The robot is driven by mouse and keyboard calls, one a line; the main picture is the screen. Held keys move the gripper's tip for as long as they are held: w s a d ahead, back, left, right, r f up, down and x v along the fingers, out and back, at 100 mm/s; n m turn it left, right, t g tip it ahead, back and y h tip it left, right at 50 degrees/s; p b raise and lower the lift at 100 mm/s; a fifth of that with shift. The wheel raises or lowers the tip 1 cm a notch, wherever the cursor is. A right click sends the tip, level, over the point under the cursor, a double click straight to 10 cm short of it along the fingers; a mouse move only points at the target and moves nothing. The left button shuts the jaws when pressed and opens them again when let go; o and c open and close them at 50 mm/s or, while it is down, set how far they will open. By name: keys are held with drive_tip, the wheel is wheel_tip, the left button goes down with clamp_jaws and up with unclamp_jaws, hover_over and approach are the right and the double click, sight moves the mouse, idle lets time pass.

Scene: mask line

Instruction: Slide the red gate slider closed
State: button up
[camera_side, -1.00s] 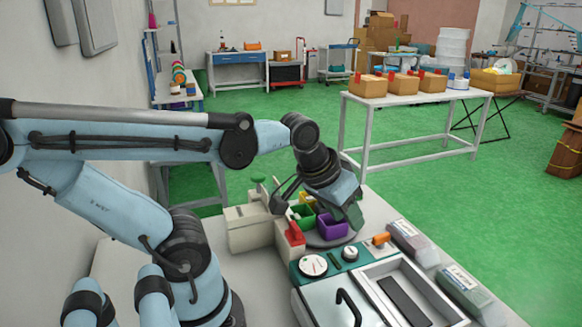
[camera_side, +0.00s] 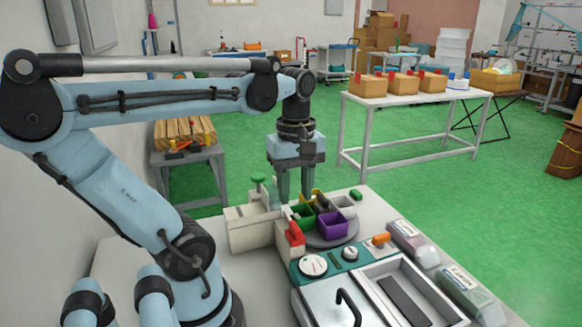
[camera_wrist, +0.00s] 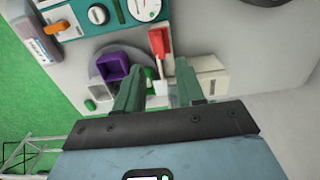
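The red gate slider (camera_side: 295,233) sits on the cream housing (camera_side: 250,235) at the near-left edge of the round turntable. In the wrist view the red slider (camera_wrist: 158,44) shows beyond my fingertips, between their lines. My gripper (camera_side: 293,198) points straight down above the housing and the back of the bins. Its two green fingers are apart with nothing held between them; the wrist view shows the open gap (camera_wrist: 160,74) too. The fingers seem apart from the slider, though the exact height is hard to tell.
The turntable (camera_side: 312,241) carries purple (camera_side: 331,226), green (camera_side: 303,217) and grey (camera_side: 344,206) bins beside the housing. A green knob (camera_side: 258,180) stands up at the housing's back. A teal dial panel (camera_side: 340,262) and a lidded machine (camera_side: 335,296) lie in front.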

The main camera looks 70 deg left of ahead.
sight(295, 226)
drive_tip(key=shift+f, duration=3.9)
drive_tip(key=shift+c, duration=0.3)
clamp_jaws()
